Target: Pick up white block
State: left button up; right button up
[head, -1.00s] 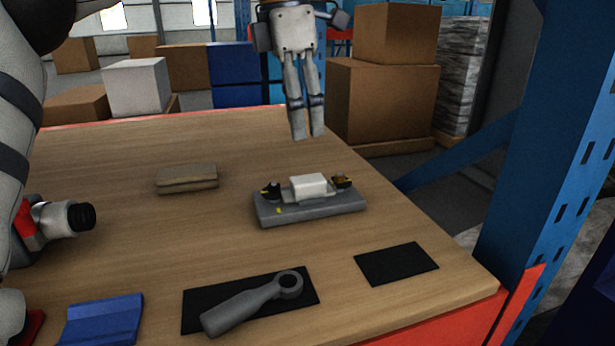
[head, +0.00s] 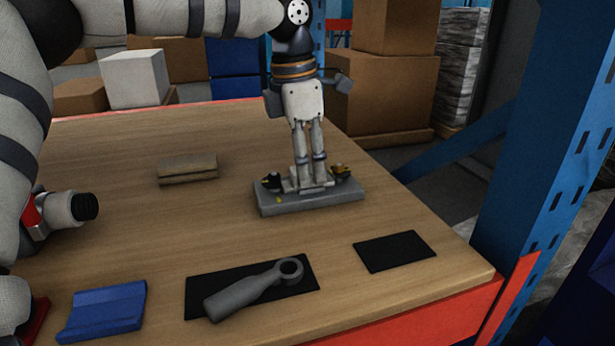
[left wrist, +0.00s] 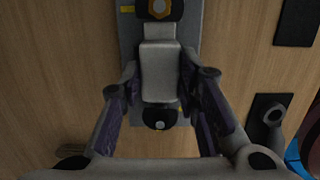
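The white block (left wrist: 160,72) sits on a grey base plate (head: 328,202) on the wooden table, between two dark fittings, one with a yellow part (head: 340,171). In the head view my left gripper (head: 311,188) points straight down over it and hides most of it. In the left wrist view the two fingers of my left gripper (left wrist: 158,78) stand on either side of the block, with thin gaps showing along its sides. The gripper looks open around the block, which still rests on the plate.
A grey ring-ended tool (head: 252,288) lies on a black mat (head: 200,284) in front. An empty black mat (head: 394,251) lies to its right. A blue piece (head: 103,312) is front left, and a brown block (head: 188,168) lies behind. A blue post (head: 550,150) stands right.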

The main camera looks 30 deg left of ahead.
aim_at(311, 170)
pick_arm(q)
grip_shut()
jog(key=shift+r, duration=0.1)
jog(key=shift+r, duration=0.3)
jog(key=r, duration=0.3)
jog(key=shift+s+d+r, duration=0.25)
jog(key=s+d+r, duration=0.8)
jog(key=s+r, duration=0.1)
jog(key=s, duration=0.1)
jog(key=shift+d+p, duration=0.25)
jog(key=shift+p, duration=0.1)
jog(key=shift+s+r, duration=0.1)
jog(key=shift+r, duration=0.75)
